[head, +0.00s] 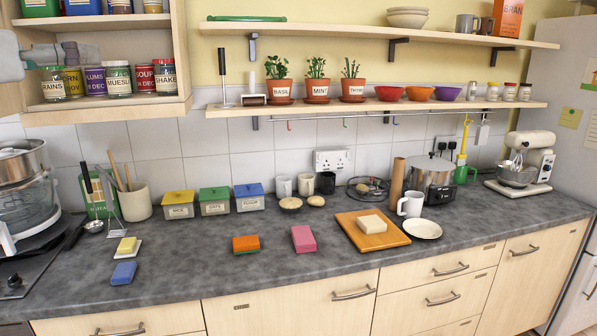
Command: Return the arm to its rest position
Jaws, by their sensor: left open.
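My left arm comes in at the upper left, pale grey, in front of the open wall cabinet (188,48). Its gripper (82,52) is up at the level of the cabinet's shelf of labelled tins, well above the countertop (190,265). The jaws look small and are seen side-on, apart, with nothing visible held between them. My right gripper is not in view.
Sponges lie on the counter: blue (124,272), yellow (127,244), orange (246,243) and pink (303,239). A wooden board (348,233) bears a pale block (372,223). Tins (118,79) stand close by the gripper. The front counter is mostly clear.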

